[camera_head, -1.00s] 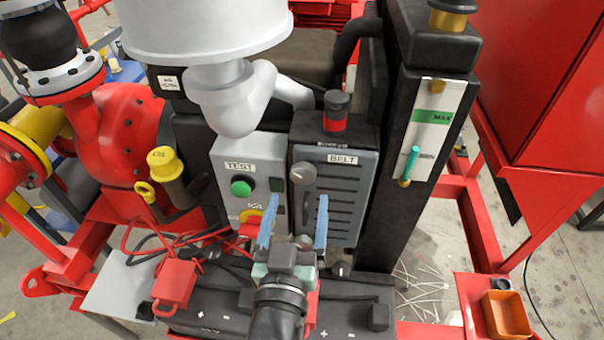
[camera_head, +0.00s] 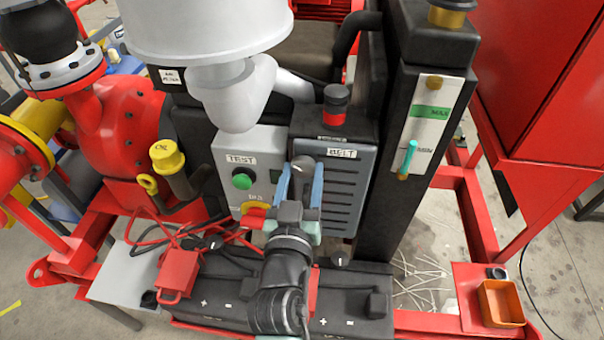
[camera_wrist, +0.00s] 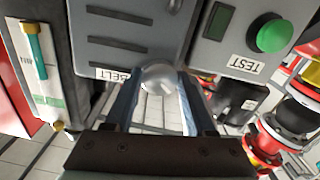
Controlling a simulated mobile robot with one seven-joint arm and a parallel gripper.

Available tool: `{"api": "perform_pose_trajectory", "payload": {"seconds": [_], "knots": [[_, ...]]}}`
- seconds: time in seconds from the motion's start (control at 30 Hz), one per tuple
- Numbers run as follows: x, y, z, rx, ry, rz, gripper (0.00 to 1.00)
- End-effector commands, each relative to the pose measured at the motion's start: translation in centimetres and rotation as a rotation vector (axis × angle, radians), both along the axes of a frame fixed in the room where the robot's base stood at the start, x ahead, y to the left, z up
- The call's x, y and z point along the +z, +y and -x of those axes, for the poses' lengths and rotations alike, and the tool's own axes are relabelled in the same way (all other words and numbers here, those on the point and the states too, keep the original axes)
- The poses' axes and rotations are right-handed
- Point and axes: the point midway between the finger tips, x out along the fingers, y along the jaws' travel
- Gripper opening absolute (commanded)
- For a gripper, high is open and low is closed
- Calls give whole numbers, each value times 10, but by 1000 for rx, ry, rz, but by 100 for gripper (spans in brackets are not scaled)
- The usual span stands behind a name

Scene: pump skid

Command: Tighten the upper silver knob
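The upper silver knob (camera_head: 303,164) sits at the top left of the grey BELT panel (camera_head: 345,190), mostly hidden by my fingers in the head view. In the wrist view the rounded knob (camera_wrist: 160,78) fills the gap between my fingertips. My gripper (camera_head: 301,172) reaches up to the panel with its blue fingers on either side of the knob. The fingers appear shut on it, one on its left and one on its right. A second silver knob (camera_wrist: 175,5) shows at the wrist view's top edge.
The TEST box (camera_head: 240,160) with a green button (camera_head: 242,181) stands just left of the panel. A large white cylinder (camera_head: 205,30) hangs above. A black column with a MAX gauge (camera_head: 428,125) stands to the right. A black battery-like box (camera_head: 225,290) lies below.

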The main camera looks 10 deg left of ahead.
Motion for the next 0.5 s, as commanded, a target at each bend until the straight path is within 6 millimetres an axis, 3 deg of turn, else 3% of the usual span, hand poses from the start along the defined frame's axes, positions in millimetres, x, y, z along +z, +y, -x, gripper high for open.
{"api": "perform_pose_trajectory", "payload": {"seconds": [0.03,0.23,0.5], "knots": [[0,0,0,0,0,0,37],[0,0,0,0,0,0,1],[0,0,0,0,1,27,0]]}}
